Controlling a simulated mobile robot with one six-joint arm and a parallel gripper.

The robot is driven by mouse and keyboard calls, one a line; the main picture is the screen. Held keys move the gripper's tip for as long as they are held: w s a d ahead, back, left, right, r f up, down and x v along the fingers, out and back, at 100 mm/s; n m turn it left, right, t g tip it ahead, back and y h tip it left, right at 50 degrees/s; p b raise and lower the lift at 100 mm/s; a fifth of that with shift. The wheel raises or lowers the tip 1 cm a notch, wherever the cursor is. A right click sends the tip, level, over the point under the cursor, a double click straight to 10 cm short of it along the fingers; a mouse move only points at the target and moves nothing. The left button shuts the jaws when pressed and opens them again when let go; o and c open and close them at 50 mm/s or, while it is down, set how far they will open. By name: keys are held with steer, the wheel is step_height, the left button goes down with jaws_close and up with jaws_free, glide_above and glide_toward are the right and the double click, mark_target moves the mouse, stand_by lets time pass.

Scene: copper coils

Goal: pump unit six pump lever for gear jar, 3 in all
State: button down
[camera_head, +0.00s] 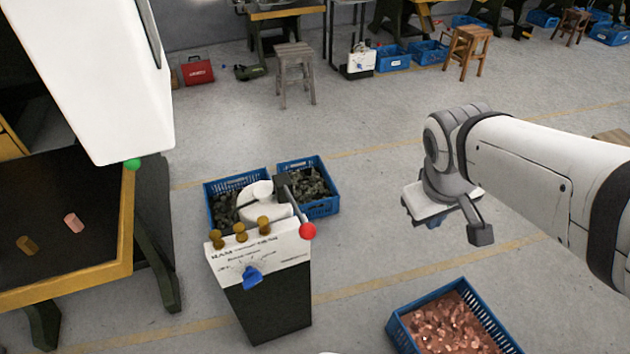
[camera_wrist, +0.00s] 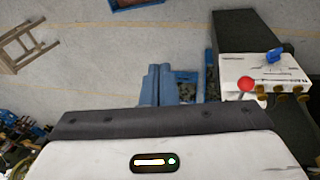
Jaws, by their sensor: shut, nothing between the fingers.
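The pump unit (camera_head: 262,262) stands on the floor at the middle of the head view, a white-topped box on a black body. A white round part and several brass fittings sit on top, with a blue knob (camera_head: 253,276) on its front. Its pump lever ends in a red ball (camera_head: 308,231) at the top right corner. In the wrist view, the red ball (camera_wrist: 245,84) shows at the right. My gripper (camera_head: 432,221) is to the right of the lever, apart from it. Its blue fingers (camera_wrist: 158,70) are together and empty. I see no number or gear jar.
Two blue crates of dark parts (camera_head: 330,203) stand behind the unit. A blue crate of copper pieces (camera_head: 403,335) is at front right. A dark bench (camera_head: 60,295) with small cylinders is at left. A stool (camera_head: 294,55) stands behind. Floor between unit and gripper is clear.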

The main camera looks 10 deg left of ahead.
steer(key=w+a+f+n+t+h, duration=0.1)
steer(key=w+a+f+n+h, duration=0.15)
steer(key=w+a+n, duration=0.75)
steer(key=n+t, duration=0.3)
steer(key=n, duration=0.5)
glide_above(303, 227)
steer(key=w, duration=0.1)
step_height(303, 227, down, 4)
steer(key=shift+a+r, duration=0.1)
steer(key=shift+a, duration=0.3)
steer(key=f+b, duration=0.2)
steer(key=f, duration=0.1)
steer(key=f+b, duration=0.2)
steer(key=s+f+b, duration=0.1)
steer(key=f+b, duration=0.2)
steer(key=shift+d+f, duration=0.35)
steer(key=shift+f, duration=0.1)
steer(key=shift+f+b, duration=0.3)
steer(key=shift+b, duration=0.1)
